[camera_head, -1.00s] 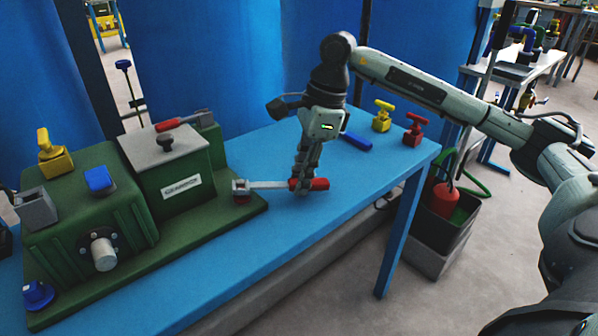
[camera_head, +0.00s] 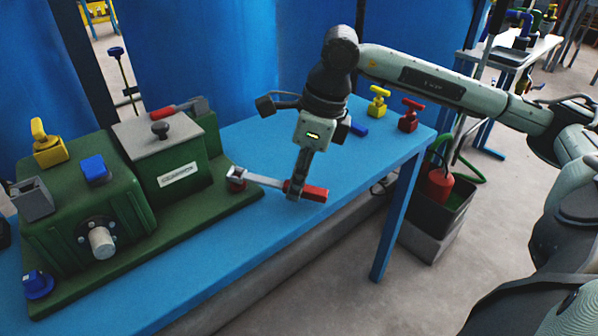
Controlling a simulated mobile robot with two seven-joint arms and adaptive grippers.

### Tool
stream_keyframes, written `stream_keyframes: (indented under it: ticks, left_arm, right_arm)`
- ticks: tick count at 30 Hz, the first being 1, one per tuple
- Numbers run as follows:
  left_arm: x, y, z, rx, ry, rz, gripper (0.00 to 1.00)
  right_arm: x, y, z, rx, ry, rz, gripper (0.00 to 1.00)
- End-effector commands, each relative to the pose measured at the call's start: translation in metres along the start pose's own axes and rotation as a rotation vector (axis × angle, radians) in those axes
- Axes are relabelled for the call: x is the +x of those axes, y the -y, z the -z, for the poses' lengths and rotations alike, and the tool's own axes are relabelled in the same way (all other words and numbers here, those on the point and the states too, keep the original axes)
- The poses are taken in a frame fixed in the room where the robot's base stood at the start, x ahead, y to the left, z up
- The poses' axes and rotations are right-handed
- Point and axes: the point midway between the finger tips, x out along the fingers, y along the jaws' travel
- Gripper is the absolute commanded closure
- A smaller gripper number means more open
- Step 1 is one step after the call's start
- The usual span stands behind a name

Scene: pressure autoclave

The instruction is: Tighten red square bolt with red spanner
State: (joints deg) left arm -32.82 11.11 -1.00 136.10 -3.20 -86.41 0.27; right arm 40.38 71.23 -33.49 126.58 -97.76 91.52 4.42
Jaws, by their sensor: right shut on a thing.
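My right gripper (camera_head: 294,190) is shut on the red handle of the red spanner (camera_head: 314,194), over the blue table. The spanner's grey shaft (camera_head: 262,180) runs left to its head at the red square bolt (camera_head: 236,182), by the right end of the green machine base. The head appears to be around the bolt; the exact fit is too small to tell. My left gripper is not in view.
The green autoclave (camera_head: 100,205) with its grey lid block fills the left of the blue table (camera_head: 345,180). A blue-handled tool (camera_head: 358,129) lies behind my right gripper. Yellow (camera_head: 377,102) and red (camera_head: 409,117) T-handled pieces stand at the far right corner. The table's front right is clear.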

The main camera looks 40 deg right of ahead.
Motion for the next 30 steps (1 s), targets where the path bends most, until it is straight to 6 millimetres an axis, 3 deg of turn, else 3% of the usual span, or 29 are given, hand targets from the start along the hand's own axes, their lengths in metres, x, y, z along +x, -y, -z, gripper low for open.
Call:
stream_keyframes:
  ticks: [8,18,30]
  left_arm:
    - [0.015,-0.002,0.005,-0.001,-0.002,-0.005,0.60]
    - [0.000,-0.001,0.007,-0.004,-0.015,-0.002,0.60]
    - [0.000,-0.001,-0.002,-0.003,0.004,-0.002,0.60]
  right_arm:
    - [0.003,-0.015,0.000,0.103,-0.004,0.021,1.00]
    - [0.003,-0.031,-0.003,0.250,-0.003,0.058,1.00]
    - [0.004,-0.050,-0.010,0.422,-0.003,0.100,1.00]
